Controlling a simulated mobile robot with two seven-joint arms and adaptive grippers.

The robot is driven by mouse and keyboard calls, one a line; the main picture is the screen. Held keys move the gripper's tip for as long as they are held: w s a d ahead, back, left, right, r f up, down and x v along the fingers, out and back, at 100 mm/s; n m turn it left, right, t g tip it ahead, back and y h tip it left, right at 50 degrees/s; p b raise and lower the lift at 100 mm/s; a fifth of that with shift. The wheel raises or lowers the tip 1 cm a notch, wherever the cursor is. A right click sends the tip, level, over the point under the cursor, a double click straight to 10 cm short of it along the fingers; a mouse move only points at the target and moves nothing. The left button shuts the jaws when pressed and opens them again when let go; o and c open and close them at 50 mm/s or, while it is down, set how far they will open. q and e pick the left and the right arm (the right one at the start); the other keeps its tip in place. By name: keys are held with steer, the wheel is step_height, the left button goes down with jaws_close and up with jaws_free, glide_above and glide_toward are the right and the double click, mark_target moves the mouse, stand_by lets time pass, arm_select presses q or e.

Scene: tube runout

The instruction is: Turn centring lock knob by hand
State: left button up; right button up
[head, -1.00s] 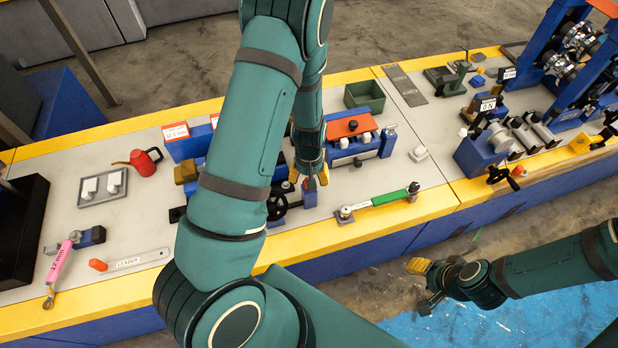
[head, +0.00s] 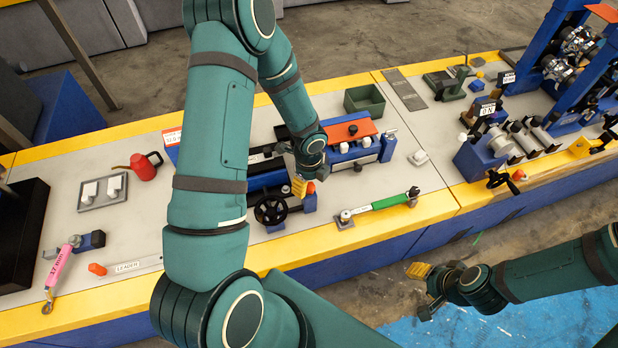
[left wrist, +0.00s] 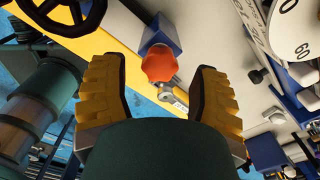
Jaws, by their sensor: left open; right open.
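The centring lock knob appears as a red-orange lobed knob (left wrist: 160,64) on a blue block (left wrist: 162,34) in the left wrist view. It also shows in the head view (head: 311,187), beside the fingers. My left gripper (left wrist: 158,68) is open, with one yellow-padded finger on each side of the knob in the picture. I see no finger touching it, and the depth between them is hard to judge. In the head view, my left gripper (head: 300,186) hangs over the bench close to the knob. My right gripper (head: 424,288) is open and empty, off the bench's front edge.
A black handwheel (head: 271,210) stands just left of the knob. A green-handled wrench (head: 390,201) lies to the right. A blue rail unit with an orange plate (head: 349,131) is behind. A red can (head: 145,166) stands further left.

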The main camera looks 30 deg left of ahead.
arm_select(q)
steer(key=m+p, duration=0.2)
steer(key=m, duration=0.2)
steer(key=shift+r+m, duration=0.1)
steer(key=shift+m, duration=0.2)
steer(key=shift+f+b, duration=0.25)
steer(key=shift+b, duration=0.1)
steer(key=shift+f+b, duration=0.75)
steer(key=shift+f, duration=0.15)
steer(key=c, duration=0.9)
